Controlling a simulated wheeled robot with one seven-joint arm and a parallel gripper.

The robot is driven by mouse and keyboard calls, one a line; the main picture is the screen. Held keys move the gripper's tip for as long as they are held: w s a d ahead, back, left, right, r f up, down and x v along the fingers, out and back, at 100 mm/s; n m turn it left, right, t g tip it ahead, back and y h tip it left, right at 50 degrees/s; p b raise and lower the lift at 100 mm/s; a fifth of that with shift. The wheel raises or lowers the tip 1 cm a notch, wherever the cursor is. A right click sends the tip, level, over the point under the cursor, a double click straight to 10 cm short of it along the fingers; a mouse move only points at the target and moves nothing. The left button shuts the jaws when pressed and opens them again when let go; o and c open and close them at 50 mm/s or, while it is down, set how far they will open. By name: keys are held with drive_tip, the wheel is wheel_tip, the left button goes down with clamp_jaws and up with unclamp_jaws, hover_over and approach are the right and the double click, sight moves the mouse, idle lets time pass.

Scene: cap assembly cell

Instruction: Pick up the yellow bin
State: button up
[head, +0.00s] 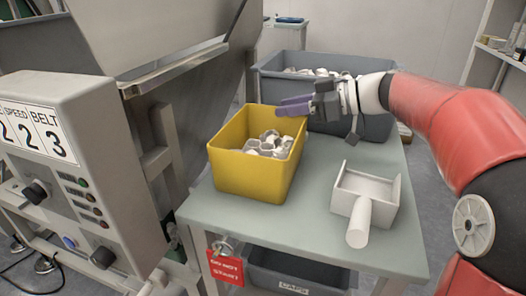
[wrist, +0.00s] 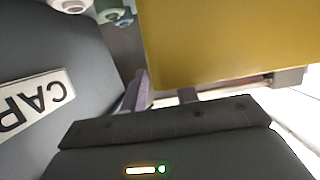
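The yellow bin (head: 243,178) stands upright on the pale green table, with white caps (head: 270,145) inside it. My gripper (head: 291,106) reaches in from the right, and its purple fingers are at the bin's back right rim. In the wrist view the yellow bin (wrist: 230,40) fills the upper right, very close to my gripper. One purple finger (wrist: 134,92) shows left of the yellow wall; the other is mostly hidden. I cannot tell whether the fingers are closed on the rim.
A white scoop (head: 367,196) lies on the table (head: 300,225) right of the bin. A large grey bin (head: 372,128) of white parts stands behind the table. A control box (head: 75,165) and a machine are at the left. A dark bin (head: 290,270) sits below.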

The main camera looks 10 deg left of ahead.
drive_tip(key=shift+x, duration=0.9)
drive_tip(key=shift+c, duration=0.3)
clamp_jaws()
idle(0.4)
